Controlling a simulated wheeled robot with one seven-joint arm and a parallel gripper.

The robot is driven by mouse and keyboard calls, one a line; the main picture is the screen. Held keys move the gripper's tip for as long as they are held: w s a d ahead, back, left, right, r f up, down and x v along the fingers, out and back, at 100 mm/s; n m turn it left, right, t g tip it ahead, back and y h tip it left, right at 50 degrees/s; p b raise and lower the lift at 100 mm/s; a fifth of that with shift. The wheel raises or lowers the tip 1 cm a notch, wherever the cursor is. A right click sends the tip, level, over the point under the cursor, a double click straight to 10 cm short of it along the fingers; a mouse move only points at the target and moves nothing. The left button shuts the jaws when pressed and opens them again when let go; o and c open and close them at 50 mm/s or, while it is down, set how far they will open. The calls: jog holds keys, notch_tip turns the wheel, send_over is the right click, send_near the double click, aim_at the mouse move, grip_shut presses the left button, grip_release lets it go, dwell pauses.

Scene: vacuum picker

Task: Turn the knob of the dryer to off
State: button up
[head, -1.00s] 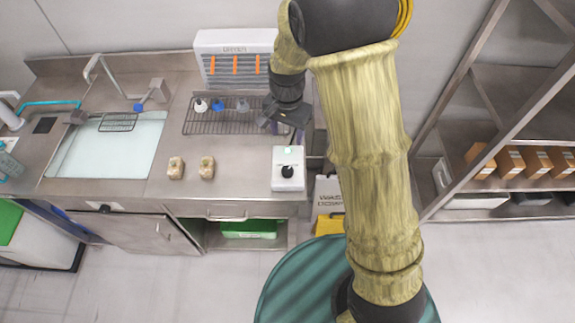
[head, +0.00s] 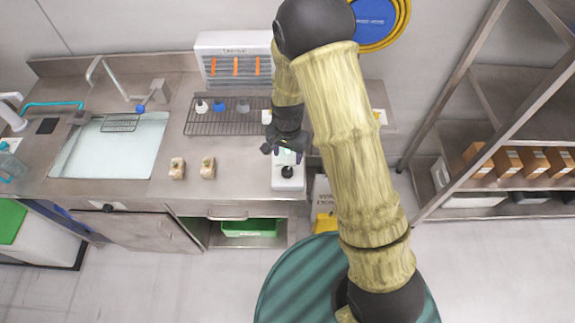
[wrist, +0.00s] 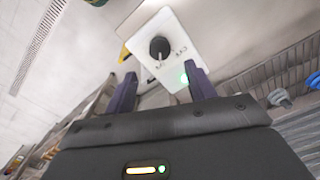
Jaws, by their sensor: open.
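The dryer control is a small white box (head: 288,184) at the right end of the steel counter. It has a black knob (head: 287,171) on its front part and a green light behind it. In the wrist view the white box (wrist: 178,30) shows the black knob (wrist: 159,47), with markings beside it and the lit green light (wrist: 184,79). My gripper (head: 284,152) is above the back of the box. In the wrist view my gripper (wrist: 160,84) is open and empty, its fingers pointing toward the box, apart from the knob.
A wire rack (head: 225,122) with several small bottles stands left of my gripper. Two tan blocks (head: 208,167) sit on the counter, and a sink (head: 110,148) lies further left. A metal shelf (head: 480,160) with boxes stands at right.

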aim_at(287, 170)
notch_tip(287, 170, down, 8)
jog(key=shift+f+p, duration=0.1)
jog(key=shift+p, duration=0.95)
jog(key=shift+c, duration=0.4)
jog(key=c, duration=0.9)
